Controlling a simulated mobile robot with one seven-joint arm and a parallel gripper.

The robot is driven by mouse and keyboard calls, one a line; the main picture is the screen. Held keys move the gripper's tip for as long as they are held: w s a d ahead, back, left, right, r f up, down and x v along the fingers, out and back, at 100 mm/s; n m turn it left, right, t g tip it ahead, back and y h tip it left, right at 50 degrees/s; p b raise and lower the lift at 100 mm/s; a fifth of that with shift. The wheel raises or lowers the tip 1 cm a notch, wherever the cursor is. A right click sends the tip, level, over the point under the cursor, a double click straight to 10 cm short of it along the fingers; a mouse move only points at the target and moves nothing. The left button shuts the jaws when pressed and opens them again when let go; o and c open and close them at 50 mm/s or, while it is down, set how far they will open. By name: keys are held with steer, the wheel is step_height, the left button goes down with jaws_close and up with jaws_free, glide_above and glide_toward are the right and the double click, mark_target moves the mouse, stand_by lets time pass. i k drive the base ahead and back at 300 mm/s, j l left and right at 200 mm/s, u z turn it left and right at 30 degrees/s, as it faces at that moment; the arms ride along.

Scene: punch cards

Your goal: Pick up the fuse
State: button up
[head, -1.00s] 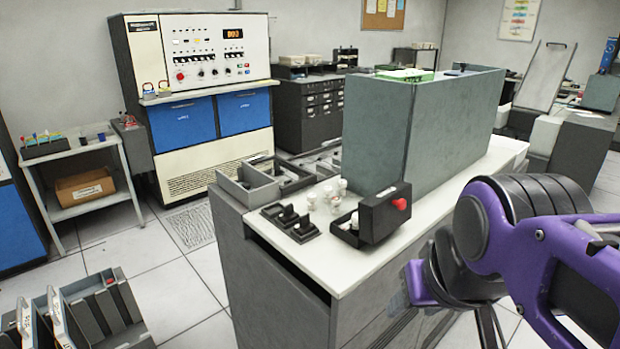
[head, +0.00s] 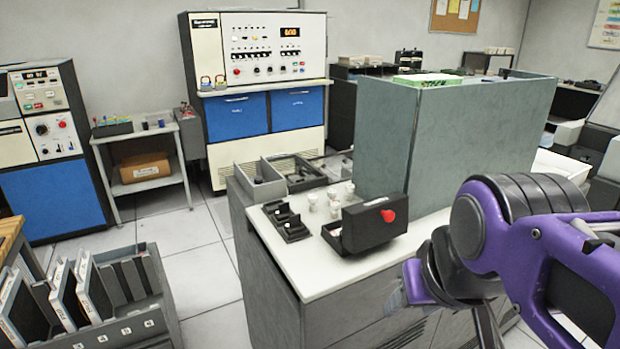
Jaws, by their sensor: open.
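Several small white cylindrical pieces (head: 335,208), which look like fuses, stand on the white counter top (head: 318,274). Another white piece (head: 339,232) lies in the open black box with a red knob (head: 388,215). Small black holders (head: 287,222) with white parts sit to the left. I cannot tell which piece is the task's fuse. My gripper (head: 484,325) shows only partly at the lower right, below my purple arm, in front of the counter. It is apart from the white pieces, and its fingertips are not clearly visible.
A tall grey-green cabinet (head: 455,140) rises behind the white pieces. Grey open trays (head: 262,188) lie at the counter's left end. A grey card rack (head: 150,325) stands at lower left. The floor between rack and counter is clear.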

mark_target(350, 188)
steer(key=i+l+u, duration=0.3)
steer(key=l, duration=0.2)
steer(key=l+u, duration=0.3)
steer(key=l, duration=0.2)
steer(key=i+l+u, duration=0.1)
steer(key=l+u, duration=0.2)
steer(key=l, duration=0.25)
